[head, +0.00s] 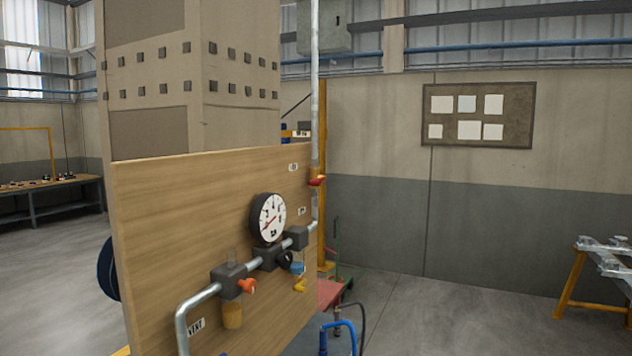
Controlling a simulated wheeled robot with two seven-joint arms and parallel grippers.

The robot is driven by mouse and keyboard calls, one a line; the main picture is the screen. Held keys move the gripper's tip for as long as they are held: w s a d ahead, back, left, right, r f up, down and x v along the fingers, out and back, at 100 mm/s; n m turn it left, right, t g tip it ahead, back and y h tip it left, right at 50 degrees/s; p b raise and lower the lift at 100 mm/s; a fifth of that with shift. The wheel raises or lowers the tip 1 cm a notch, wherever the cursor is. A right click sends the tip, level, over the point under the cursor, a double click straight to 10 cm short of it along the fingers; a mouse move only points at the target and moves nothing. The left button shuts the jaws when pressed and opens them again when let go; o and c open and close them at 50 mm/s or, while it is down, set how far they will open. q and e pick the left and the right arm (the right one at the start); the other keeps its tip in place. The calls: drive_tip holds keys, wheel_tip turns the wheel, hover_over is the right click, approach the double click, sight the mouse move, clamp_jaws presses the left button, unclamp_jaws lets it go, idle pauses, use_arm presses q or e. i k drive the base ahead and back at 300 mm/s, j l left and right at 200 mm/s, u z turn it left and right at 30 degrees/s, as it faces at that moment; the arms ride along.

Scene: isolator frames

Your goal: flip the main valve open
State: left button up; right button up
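A wooden panel (185,200) stands at the centre left with a grey pipe (188,312) running along it. A round white-faced gauge (271,218) sits above the pipe. A red lever (317,181) is on the vertical pipe at the panel's right edge. An orange handle (247,286) is on a dark block (229,278). Blue (297,268) and yellow (299,286) handles are further right. Small labels are mostly unreadable, so I cannot tell which is the main valve or whether it is open. Neither gripper is in view.
A yellow-legged stand (571,285) is at the far right. A long bench (50,197) is at the left. Open floor (450,320) lies to the right.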

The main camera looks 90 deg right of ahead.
sight(317, 182)
drive_tip(key=z, duration=2.8)
drive_tip(key=i+l, duration=0.25)
drive_tip(key=l, duration=0.2)
drive_tip(key=i+l+z, duration=0.1)
drive_tip(key=i+l, duration=0.15)
drive_tip(key=l, duration=0.2)
drive_tip(key=i+l, duration=0.25)
drive_tip(key=l, duration=0.15)
drive_tip(key=i+l, duration=0.25)
drive_tip(key=l, duration=0.15)
drive_tip(key=l+z, duration=0.05)
